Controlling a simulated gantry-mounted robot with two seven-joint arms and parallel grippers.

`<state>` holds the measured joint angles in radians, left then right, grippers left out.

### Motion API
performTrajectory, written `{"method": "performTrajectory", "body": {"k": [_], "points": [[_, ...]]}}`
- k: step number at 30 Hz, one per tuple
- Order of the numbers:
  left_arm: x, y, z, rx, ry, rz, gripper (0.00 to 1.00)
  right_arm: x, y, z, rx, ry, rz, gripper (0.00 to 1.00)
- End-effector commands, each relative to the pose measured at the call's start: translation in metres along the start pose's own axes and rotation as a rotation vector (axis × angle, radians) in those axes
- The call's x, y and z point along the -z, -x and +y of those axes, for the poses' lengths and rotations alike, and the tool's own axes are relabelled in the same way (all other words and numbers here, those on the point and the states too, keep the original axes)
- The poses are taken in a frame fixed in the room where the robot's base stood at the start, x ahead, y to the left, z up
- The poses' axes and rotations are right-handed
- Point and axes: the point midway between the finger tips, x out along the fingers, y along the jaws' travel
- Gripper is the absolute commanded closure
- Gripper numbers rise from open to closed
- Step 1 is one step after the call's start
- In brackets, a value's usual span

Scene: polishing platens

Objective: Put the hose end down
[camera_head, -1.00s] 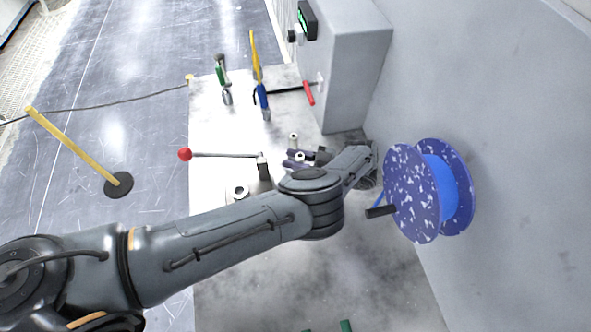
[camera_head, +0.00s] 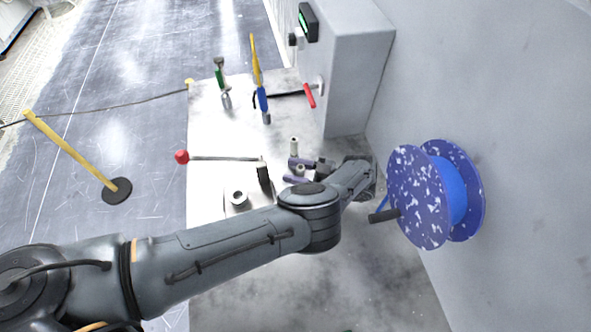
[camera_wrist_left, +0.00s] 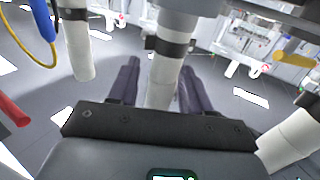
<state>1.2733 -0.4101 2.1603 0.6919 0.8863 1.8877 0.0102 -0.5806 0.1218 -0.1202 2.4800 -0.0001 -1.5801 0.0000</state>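My left gripper (camera_head: 297,170) is low over the pale bench top, its two purple fingers apart. A small pale cylindrical piece (camera_head: 300,169), which looks like the hose end, stands between the fingers. In the left wrist view a pale cylinder with a dark band (camera_wrist_left: 161,82) shows between the fingers (camera_wrist_left: 157,90), with a gap on its left side; contact on the right is unclear. The wrist and forearm hide the bench behind the gripper. My right gripper is not in view.
A pale upright fitting (camera_head: 294,146) stands close beyond the fingers. A red-knobbed lever (camera_head: 225,158) and a ring-shaped part (camera_head: 238,198) lie left of them. A blue reel (camera_head: 418,200) is on the wall at right. A grey cabinet (camera_head: 355,70) stands behind.

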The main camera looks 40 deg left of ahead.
Motion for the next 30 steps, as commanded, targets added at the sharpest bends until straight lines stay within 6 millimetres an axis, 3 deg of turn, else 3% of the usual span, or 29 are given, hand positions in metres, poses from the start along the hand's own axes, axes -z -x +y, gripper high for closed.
{"method": "performTrajectory", "body": {"k": [11,21,30], "points": [[0.005,0.0,0.0,0.0,-0.001,0.0,0.46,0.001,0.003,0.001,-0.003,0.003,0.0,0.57],[0.001,0.033,0.0,-0.001,0.0,-0.001,0.46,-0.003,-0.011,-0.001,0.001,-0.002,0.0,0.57],[0.004,0.04,0.0,0.001,-0.001,0.001,0.46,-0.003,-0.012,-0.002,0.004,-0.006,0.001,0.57]]}}
